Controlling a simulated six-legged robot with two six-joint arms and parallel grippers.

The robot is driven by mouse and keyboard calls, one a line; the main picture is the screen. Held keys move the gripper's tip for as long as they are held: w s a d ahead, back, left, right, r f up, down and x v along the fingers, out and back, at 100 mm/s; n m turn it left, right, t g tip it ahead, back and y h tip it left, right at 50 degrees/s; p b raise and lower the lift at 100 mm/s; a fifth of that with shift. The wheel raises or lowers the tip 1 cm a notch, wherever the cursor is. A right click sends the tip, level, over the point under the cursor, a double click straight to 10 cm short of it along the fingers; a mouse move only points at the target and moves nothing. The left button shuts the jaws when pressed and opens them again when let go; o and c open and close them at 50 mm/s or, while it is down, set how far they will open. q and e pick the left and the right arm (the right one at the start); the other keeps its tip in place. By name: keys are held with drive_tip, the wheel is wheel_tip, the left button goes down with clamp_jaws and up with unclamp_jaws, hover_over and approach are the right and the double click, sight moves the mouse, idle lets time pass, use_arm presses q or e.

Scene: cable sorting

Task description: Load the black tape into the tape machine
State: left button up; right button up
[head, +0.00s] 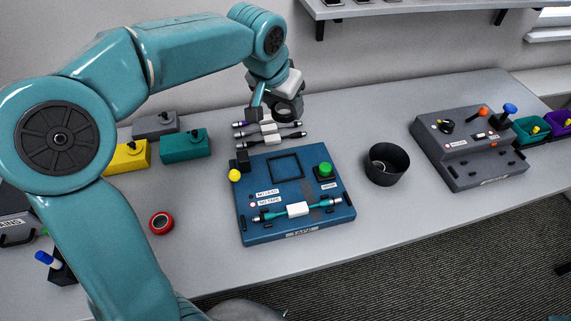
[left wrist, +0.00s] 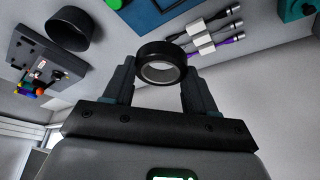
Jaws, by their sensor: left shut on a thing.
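My left gripper (head: 272,108) is shut on the black tape (left wrist: 160,48), a thick ring, and holds it in the air above the back of the table. In the left wrist view, the two fingers of the left gripper (left wrist: 160,62) grip the roll from opposite sides. The blue tape machine (head: 257,222) is in front of and below the gripper in the head view. It has a green button (head: 325,169), a yellow knob (head: 235,175) and a dark square frame on top. A teal cable with a white middle (head: 298,209) lies across its front. My right gripper is not in view.
Several cables (head: 270,137) lie behind the machine. A red tape roll (head: 161,222) is on the left. A black cup (head: 386,165) and a grey device (head: 470,177) are on the right. Yellow (head: 131,157), teal (head: 185,146) and grey (head: 155,125) boxes stand at the back left.

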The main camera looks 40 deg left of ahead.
use_arm(q)
hover_over(287, 166)
drive_tip(key=s, duration=0.1)
wheel_tip(287, 166, down, 15)
drive_tip(key=shift+s+r, duration=0.15)
drive_tip(key=shift+r, duration=0.05)
wheel_tip(287, 166, down, 4)
drive_tip(key=shift+f+b, duration=0.2)
drive_tip(key=shift+b, duration=0.35)
drive_tip(key=shift+f, duration=0.1)
drive_tip(key=shift+f, duration=0.15)
drive_tip(key=o, duration=0.8)
drive_tip(key=shift+c, duration=0.2)
